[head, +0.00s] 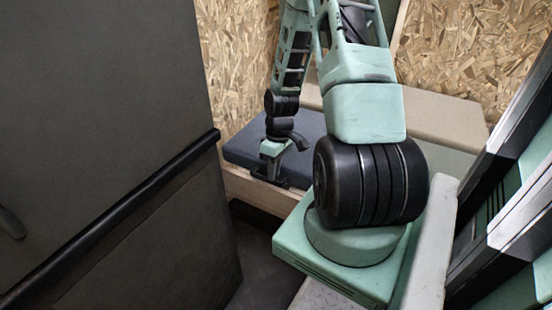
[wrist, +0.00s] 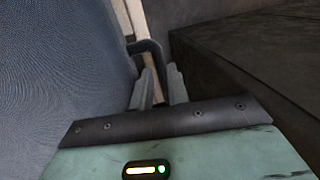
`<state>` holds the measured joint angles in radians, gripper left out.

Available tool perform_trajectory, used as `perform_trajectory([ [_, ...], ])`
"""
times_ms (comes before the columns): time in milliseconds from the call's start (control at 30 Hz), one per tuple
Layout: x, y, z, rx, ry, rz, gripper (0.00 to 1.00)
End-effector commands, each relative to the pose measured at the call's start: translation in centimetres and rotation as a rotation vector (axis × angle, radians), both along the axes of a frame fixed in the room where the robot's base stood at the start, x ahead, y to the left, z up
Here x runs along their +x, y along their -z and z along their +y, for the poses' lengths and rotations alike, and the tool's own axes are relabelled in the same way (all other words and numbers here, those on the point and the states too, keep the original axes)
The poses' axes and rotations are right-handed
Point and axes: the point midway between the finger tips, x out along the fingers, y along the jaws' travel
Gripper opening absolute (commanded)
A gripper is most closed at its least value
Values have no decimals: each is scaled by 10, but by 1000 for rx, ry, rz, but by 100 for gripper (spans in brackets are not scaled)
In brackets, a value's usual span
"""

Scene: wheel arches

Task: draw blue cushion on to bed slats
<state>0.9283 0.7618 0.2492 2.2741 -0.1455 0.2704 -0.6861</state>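The blue cushion (head: 238,150) lies flat, dark grey-blue, on a pale wooden bed box in the head view. It fills the left of the wrist view (wrist: 62,75). A black loop handle (wrist: 146,46) sticks out from its edge. My gripper (head: 268,180) is at the cushion's front edge, pointing down. In the wrist view, my two grey fingers (wrist: 159,80) stand a narrow gap apart, with the handle's bar between their tips, and look shut on it. My arm hides the cushion's right part. No bed slats can be made out clearly.
A dark cabinet or door panel (head: 110,130) with a black rail (head: 120,220) stands close on the left. The pale wooden bed front (head: 250,193) runs below the cushion. A beige cushion or board (head: 450,120) lies behind my arm. Chipboard walls (head: 235,50) close the back.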

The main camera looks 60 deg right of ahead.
Motion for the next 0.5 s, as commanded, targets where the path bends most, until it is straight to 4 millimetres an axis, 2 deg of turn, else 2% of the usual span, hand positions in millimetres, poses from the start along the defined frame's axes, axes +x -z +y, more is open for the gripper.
perform_trajectory([
  [33, -1, 13, 3, 3, -2, 3, 16],
  [200, -1, 34, 7, 1, -1, 1, 16],
  [500, -1, 46, 9, -1, 0, 0, 16],
])
